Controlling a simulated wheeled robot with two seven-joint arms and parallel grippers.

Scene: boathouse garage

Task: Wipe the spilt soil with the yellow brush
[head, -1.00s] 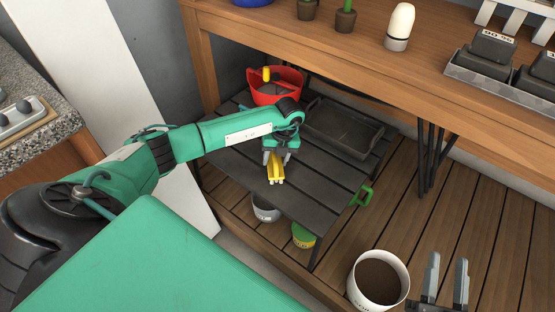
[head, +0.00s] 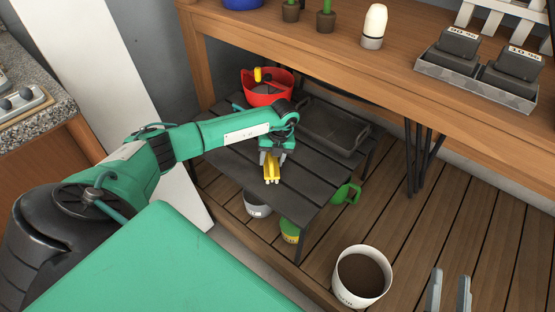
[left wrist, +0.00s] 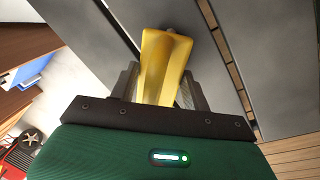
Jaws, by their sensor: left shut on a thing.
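My left gripper (head: 271,168) is shut on the yellow brush (head: 271,172) over the dark slatted table (head: 222,165). In the left wrist view the brush (left wrist: 163,65) stands between the two fingers and hides what lies under it. Whether its far end touches the slats I cannot tell. I cannot make out any spilt soil on the table top. My right gripper (head: 448,292) shows at the bottom right edge, its two fingers apart with nothing between them.
A red bucket (head: 268,97) and a dark tray (head: 333,133) stand at the table's back. A white pot of soil (head: 361,276) stands on the planks at front right. Below the table are a grey pot (head: 257,208), a yellow-green pot (head: 289,232) and a green watering can (head: 346,194).

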